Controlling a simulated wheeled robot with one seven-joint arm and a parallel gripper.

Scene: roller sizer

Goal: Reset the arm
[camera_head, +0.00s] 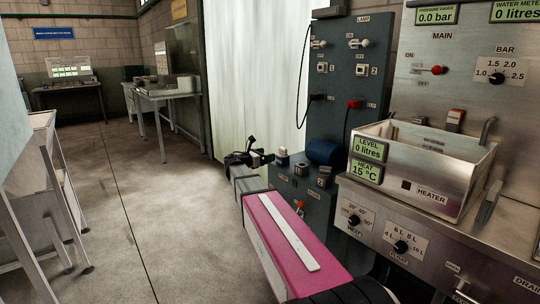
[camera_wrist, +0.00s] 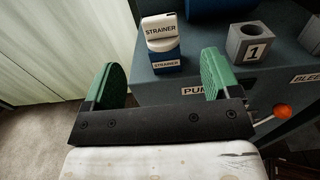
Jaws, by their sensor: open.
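My gripper (camera_head: 262,157) is at the far end of my outstretched arm, beside the front left of the blue-grey panel's lower ledge. In the wrist view, its two green-padded fingers (camera_wrist: 163,80) are spread wide with nothing between them. A white and blue block marked STRAINER (camera_wrist: 162,42) stands on the ledge just beyond the fingers, apart from them. The same strainer block shows small in the head view (camera_head: 283,157).
A grey holder marked 1 (camera_wrist: 249,43) stands right of the strainer, near an orange-knobbed lever (camera_wrist: 283,111). The steel heater basin (camera_head: 425,165) and its control panel fill the right. A pale curtain (camera_head: 255,75) hangs behind. Open floor (camera_head: 130,200) lies left.

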